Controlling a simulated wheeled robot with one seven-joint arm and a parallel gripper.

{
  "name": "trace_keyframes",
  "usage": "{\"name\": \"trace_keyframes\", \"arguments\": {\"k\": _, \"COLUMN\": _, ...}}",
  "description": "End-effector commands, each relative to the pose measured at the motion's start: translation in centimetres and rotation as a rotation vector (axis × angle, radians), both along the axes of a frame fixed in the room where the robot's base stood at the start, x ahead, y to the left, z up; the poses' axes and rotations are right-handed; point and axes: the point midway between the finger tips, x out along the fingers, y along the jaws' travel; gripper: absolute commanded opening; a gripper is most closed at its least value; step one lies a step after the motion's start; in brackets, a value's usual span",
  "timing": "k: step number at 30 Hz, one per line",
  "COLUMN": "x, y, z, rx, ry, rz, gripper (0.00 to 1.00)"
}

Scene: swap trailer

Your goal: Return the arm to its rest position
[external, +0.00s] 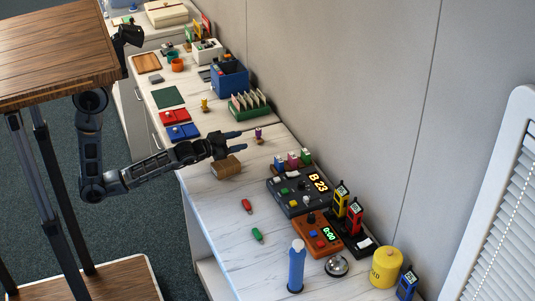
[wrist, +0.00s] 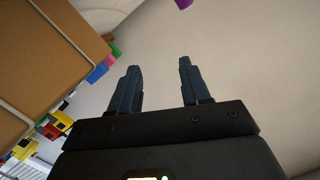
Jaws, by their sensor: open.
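My gripper (external: 236,142) is at the end of my arm, which reaches right over the white marble counter (external: 225,205) in the external view. Its two dark fingers stand apart with nothing between them. They also show spread and empty in the wrist view (wrist: 157,75). A brown box (external: 227,168) sits on the counter just below my gripper; whether they touch cannot be told. A large brown surface, likely this box, fills the upper left of the wrist view (wrist: 50,50). A small purple-and-yellow figure (external: 258,135) stands just beyond the fingertips.
A dark console (external: 297,203) and an orange timer (external: 317,240) stand at the right, near a blue bottle (external: 296,268) and a yellow canister (external: 386,268). Blue, red and green items line the back. A wooden tabletop (external: 55,50) is at upper left. The wall borders the counter.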

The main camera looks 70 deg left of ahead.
Motion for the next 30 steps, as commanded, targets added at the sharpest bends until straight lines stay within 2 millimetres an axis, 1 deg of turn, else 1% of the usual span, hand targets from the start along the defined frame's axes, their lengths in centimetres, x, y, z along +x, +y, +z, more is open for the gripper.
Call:
{"name": "trace_keyframes", "arguments": {"k": 1, "x": -2.0, "y": -0.3, "z": -0.3, "rx": 0.005, "ry": -0.017, "rz": -0.025, "gripper": 0.47}}
{"name": "trace_keyframes", "arguments": {"k": 8, "x": -10.0, "y": -3.2, "z": 0.8, "rx": -0.013, "ry": -0.121, "rz": -0.143, "gripper": 0.47}}
{"name": "trace_keyframes", "arguments": {"k": 13, "x": -16.4, "y": -5.8, "z": 2.6, "rx": -0.07, "ry": -0.19, "rz": -0.214, "gripper": 0.47}}
{"name": "trace_keyframes", "arguments": {"k": 15, "x": -19.1, "y": -6.5, "z": 3.5, "rx": -0.106, "ry": -0.206, "rz": -0.231, "gripper": 0.47}}
{"name": "trace_keyframes", "arguments": {"k": 17, "x": -21.3, "y": -6.8, "z": 4.2, "rx": -0.141, "ry": -0.208, "rz": -0.234, "gripper": 0.47}}
{"name": "trace_keyframes", "arguments": {"k": 18, "x": -22.6, "y": -6.9, "z": 4.6, "rx": -0.168, "ry": -0.201, "rz": -0.232, "gripper": 0.47}}
{"name": "trace_keyframes", "arguments": {"k": 20, "x": -24.6, "y": -6.7, "z": 5.0, "rx": -0.209, "ry": -0.179, "rz": -0.218, "gripper": 0.47}}
{"name": "trace_keyframes", "arguments": {"k": 24, "x": -29.0, "y": -5.5, "z": 5.1, "rx": -0.31, "ry": -0.079, "rz": -0.155, "gripper": 0.47}}
{"name": "trace_keyframes", "arguments": {"k": 27, "x": -31.8, "y": -4.5, "z": 4.8, "rx": -0.373, "ry": 0.001, "rz": -0.103, "gripper": 0.47}}
{"name": "trace_keyframes", "arguments": {"k": 30, "x": -34.0, "y": -3.7, "z": 4.6, "rx": -0.42, "ry": 0.065, "rz": -0.059, "gripper": 0.47}}
